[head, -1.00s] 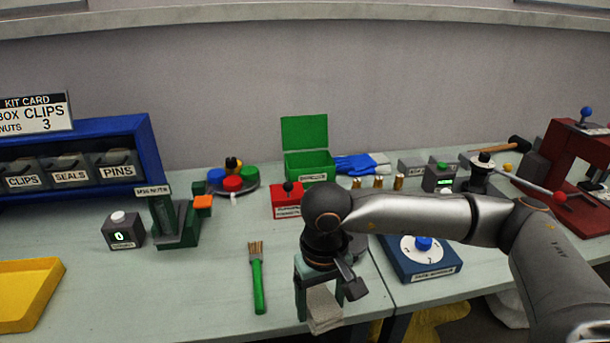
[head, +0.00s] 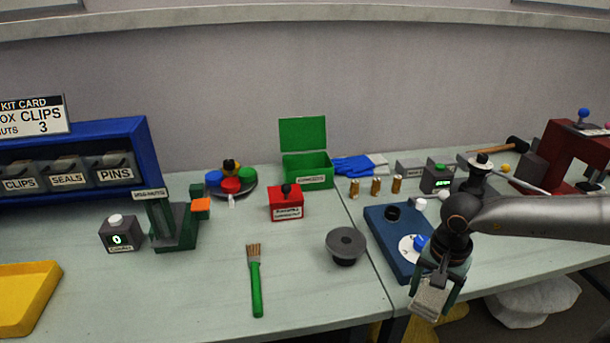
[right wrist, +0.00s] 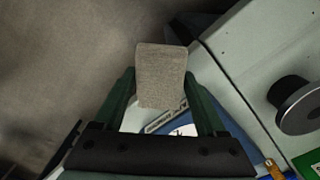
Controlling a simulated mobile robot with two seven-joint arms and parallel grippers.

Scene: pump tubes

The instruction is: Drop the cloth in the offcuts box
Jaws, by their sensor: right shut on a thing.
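The cloth (head: 429,301) is a small grey-beige piece. My right gripper (head: 436,284) is shut on it at the front edge of the bench, in front of the blue dial base. In the right wrist view the cloth (right wrist: 161,75) stands out between the two green fingers of the gripper (right wrist: 160,100), with dark floor behind part of it. My left gripper is not in view.
The blue dial base (head: 387,238) is close behind my right gripper. A grey flanged disc (head: 346,243) and a green-handled brush (head: 256,285) lie left of it. A yellow tray (head: 25,297) is at far left. A pale, bag-like thing (head: 535,303) shows below the bench.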

